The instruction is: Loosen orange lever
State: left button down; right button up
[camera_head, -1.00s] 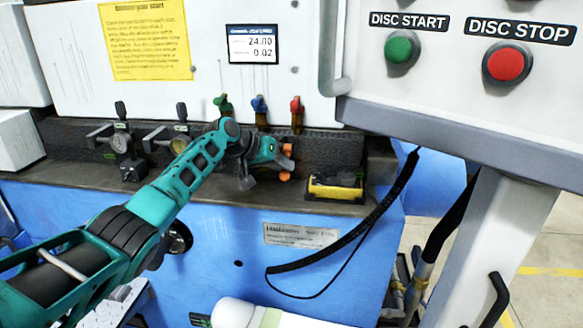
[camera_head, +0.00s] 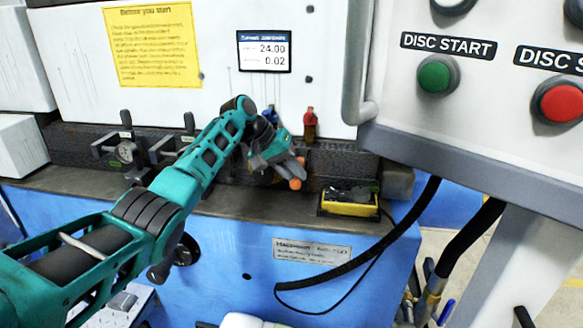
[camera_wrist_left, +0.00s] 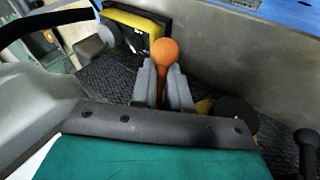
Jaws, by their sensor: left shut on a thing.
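The orange lever (camera_wrist_left: 165,52) has a round ball knob and stands between the two grey fingers in the left wrist view. In the head view its orange knob (camera_head: 296,184) shows just below the fingertips. My left gripper (camera_head: 289,170) is shut on the orange lever, with the ball sticking out past the fingertips. The lever's lower part is hidden by the fingers. My right gripper is not in view.
Blue (camera_head: 270,115) and red (camera_head: 310,124) levers stand just behind my left gripper. A yellow-and-black block (camera_head: 348,201) lies to its right on the ledge. The control panel (camera_head: 480,130) and a black cable (camera_head: 355,262) are at the right.

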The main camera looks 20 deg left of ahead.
pick_arm(q)
jog(key=shift+s+f, duration=0.1)
jog(key=shift+f, duration=0.15)
jog(key=c, duration=1.5)
grip_release()
jog(key=o, duration=0.4)
jog(key=shift+r, duration=0.15)
jog(key=v, duration=1.3)
jog(key=shift+d, duration=0.1)
